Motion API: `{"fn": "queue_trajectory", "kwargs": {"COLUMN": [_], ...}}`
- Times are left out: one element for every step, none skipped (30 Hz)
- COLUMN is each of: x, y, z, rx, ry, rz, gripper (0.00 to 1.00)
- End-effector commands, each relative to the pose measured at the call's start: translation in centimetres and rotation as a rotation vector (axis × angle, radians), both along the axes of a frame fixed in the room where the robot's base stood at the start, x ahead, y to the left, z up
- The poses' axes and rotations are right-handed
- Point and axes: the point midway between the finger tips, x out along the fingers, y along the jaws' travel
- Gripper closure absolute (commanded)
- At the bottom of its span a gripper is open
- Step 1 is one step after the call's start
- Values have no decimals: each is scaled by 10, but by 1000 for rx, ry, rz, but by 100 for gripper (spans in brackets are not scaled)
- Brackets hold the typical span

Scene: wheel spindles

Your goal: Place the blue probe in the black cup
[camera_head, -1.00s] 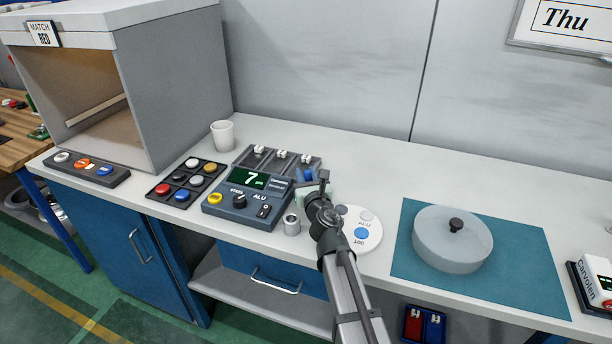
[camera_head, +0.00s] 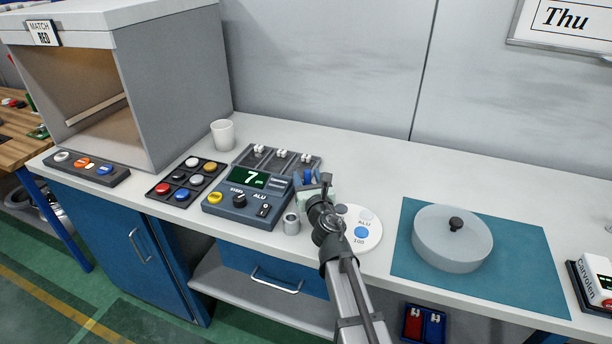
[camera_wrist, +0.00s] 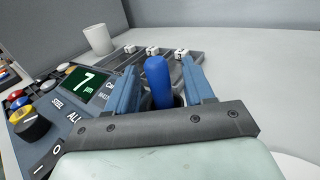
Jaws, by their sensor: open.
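The blue probe (camera_wrist: 158,80) stands roughly upright between the two blue-grey fingers of my gripper (camera_wrist: 163,72) in the wrist view. Gaps show on both sides of it, so the gripper is open around it. A dark rounded shape, apparently the black cup (camera_wrist: 176,101), shows around the probe's lower part. The gripper body hides the base, so I cannot tell how deep the probe sits. In the head view, my gripper (camera_head: 314,181) is at the right end of the gauge box, with a bit of the blue probe (camera_head: 308,177) showing.
The gauge box (camera_head: 246,200) reads 7, with a grey compartment tray (camera_head: 272,170) behind it. A metal cylinder (camera_head: 291,223) and a round white plate (camera_head: 372,235) are close to my wrist. A white cup (camera_head: 222,134) stands at the back left. The counter behind is clear.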

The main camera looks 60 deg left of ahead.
Motion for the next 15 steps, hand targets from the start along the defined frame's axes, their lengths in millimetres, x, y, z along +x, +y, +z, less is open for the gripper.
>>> {"fn": "queue_trajectory", "kwargs": {"x": [-3,-4,-5,-7,-8,-9,-11,-12,-13,-14,-15,-16,-17,-18,-19], "y": [-13,-19,-26,-32,-38,-46,-52,-58,-66,-71,-76,-82,-86,-89,-93], "z": [0,0,0,0,0,0,0,0,0,0,0,0,0,0,0], "rx": [0,0,0,0,0,0,0,0,0,1,1,1,1,1,1], "ry": [0,0,0,0,0,0,0,0,0,0,0,0,0,0,0], "rz": [0,0,0,0,-1,-1,-1,-1,-1,-1,-1,-1,0,0,0], "gripper": [48,48,48,48,48,48,48,48,48,48,48,48,48,48,48]}}
